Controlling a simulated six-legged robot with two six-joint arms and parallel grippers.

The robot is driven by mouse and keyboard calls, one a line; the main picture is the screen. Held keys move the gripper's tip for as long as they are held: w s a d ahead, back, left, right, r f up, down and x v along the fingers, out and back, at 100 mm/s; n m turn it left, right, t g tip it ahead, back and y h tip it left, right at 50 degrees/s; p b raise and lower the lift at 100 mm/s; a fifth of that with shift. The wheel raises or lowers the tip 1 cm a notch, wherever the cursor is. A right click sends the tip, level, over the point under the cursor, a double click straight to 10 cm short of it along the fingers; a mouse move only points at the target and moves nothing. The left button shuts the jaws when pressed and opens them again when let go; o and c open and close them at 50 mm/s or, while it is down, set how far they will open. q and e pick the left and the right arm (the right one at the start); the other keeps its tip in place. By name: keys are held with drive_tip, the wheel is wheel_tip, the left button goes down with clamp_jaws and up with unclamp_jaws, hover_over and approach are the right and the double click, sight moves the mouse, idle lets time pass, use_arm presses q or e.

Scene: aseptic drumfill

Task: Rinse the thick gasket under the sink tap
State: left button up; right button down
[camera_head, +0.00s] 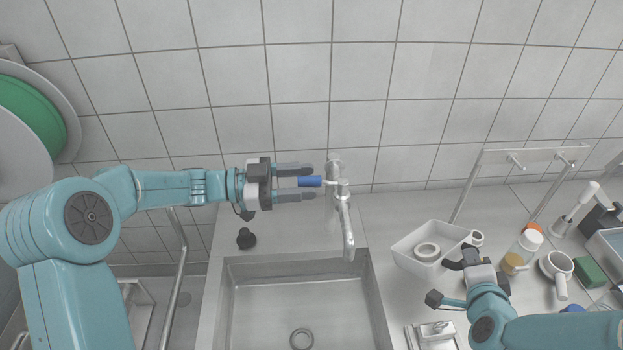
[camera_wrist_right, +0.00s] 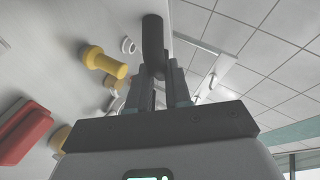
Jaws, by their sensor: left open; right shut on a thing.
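My right gripper (camera_head: 462,258) is low beside a white tray. In the right wrist view it is shut on a dark, rounded cylindrical thing (camera_wrist_right: 153,42). I cannot tell which thing is the thick gasket.
The white tray (camera_head: 405,256) stands right of the sink. A white-capped jar (camera_head: 524,248), a white cup-like thing with a handle (camera_head: 556,267) and a green block (camera_head: 590,271) crowd the right counter. A black knob (camera_head: 246,238) is behind the sink. The basin has free room.

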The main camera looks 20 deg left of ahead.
use_arm(q)
drive_tip(key=v, duration=1)
drive_tip(key=shift+a+p, duration=0.35)
drive_tip(key=shift+p, duration=0.1)
drive_tip(key=shift+d, duration=0.1)
drive_tip(key=shift+f, duration=0.1)
